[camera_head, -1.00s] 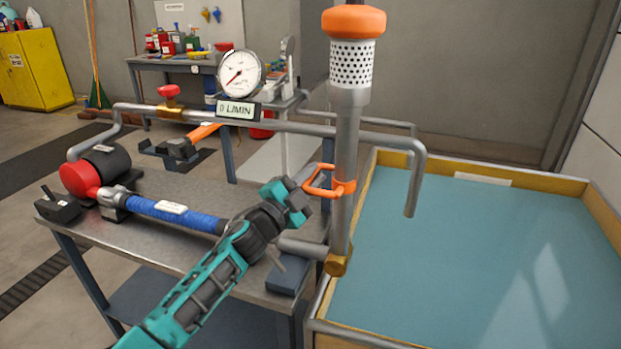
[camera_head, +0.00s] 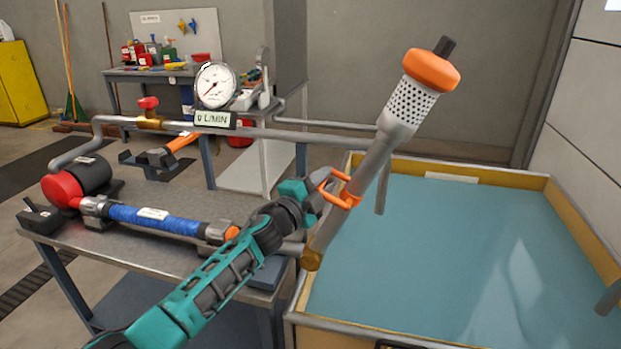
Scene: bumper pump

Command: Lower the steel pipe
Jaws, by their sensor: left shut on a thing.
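The steel pipe (camera_head: 368,172) leans to the right over the blue water tank (camera_head: 440,250). Its lower end sits at a brass joint (camera_head: 311,260) by the tank's left edge. A perforated strainer (camera_head: 411,103) with an orange cap (camera_head: 432,69) is at its upper end. An orange handle (camera_head: 340,191) is clamped round the pipe's lower half. My left gripper (camera_head: 318,190), teal and dark grey, is shut on the orange handle. The fingertips are partly hidden by the handle. My right gripper is not in view.
A metal bench (camera_head: 180,245) holds a red and black pump (camera_head: 78,182) and a blue hose (camera_head: 165,220). A pressure gauge (camera_head: 215,84) stands on a grey pipe above a "0 L/MIN" display (camera_head: 214,119). The tank's water surface is clear.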

